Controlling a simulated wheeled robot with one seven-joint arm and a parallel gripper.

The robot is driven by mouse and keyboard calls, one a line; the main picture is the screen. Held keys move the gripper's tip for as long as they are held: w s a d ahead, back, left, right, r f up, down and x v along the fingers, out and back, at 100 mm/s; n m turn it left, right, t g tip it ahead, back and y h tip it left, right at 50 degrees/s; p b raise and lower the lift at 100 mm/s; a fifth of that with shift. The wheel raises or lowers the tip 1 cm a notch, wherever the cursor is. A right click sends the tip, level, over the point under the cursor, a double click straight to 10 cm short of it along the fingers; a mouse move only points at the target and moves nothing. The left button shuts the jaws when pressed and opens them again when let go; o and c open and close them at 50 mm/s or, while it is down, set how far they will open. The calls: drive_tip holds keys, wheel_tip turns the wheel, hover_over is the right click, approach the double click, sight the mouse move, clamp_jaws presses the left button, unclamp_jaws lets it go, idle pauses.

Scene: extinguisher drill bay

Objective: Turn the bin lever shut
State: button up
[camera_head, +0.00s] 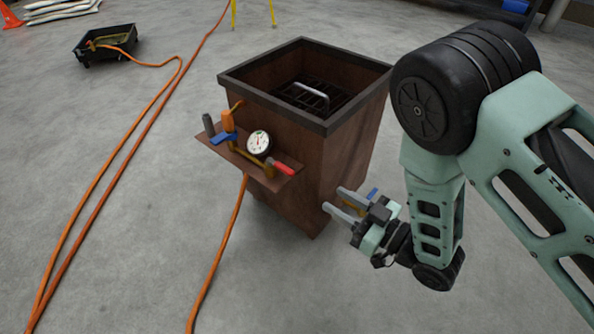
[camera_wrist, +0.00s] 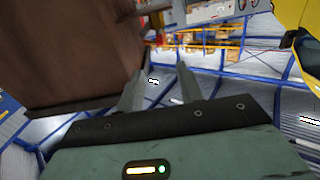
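A brown square bin (camera_head: 335,165) with a dark rim stands in the middle of the head view. A small shelf (camera_head: 230,155) on its left side bears a gauge (camera_head: 259,142), a blue lever (camera_head: 222,138) and a red lever (camera_head: 284,169). I cannot tell which one the task means. My gripper (camera_head: 333,200) is open and empty, to the right of and below the red lever, apart from it. The wrist view shows the two fingers (camera_wrist: 161,85) apart with nothing between them; a brown surface, likely the bin, fills the upper left, and neither lever can be made out.
A metal handle (camera_head: 311,91) and a dark grate show inside the bin. An orange hose (camera_head: 221,250) runs from the shelf over the floor; another leads to a black tray (camera_head: 105,45) at the back left. Yellow legs (camera_head: 252,10) stand behind. The floor around is mostly free.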

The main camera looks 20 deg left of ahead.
sight(280, 165)
drive_tip(key=b+x, duration=0.5)
drive_tip(key=x, duration=1)
drive_tip(key=shift+w+a, duration=0.1)
drive_tip(key=shift+a, duration=0.15)
drive_tip(key=shift+b+x, duration=0.45)
drive_tip(key=shift+x, duration=0.3)
drive_tip(key=shift+r, duration=0.1)
clamp_jaws()
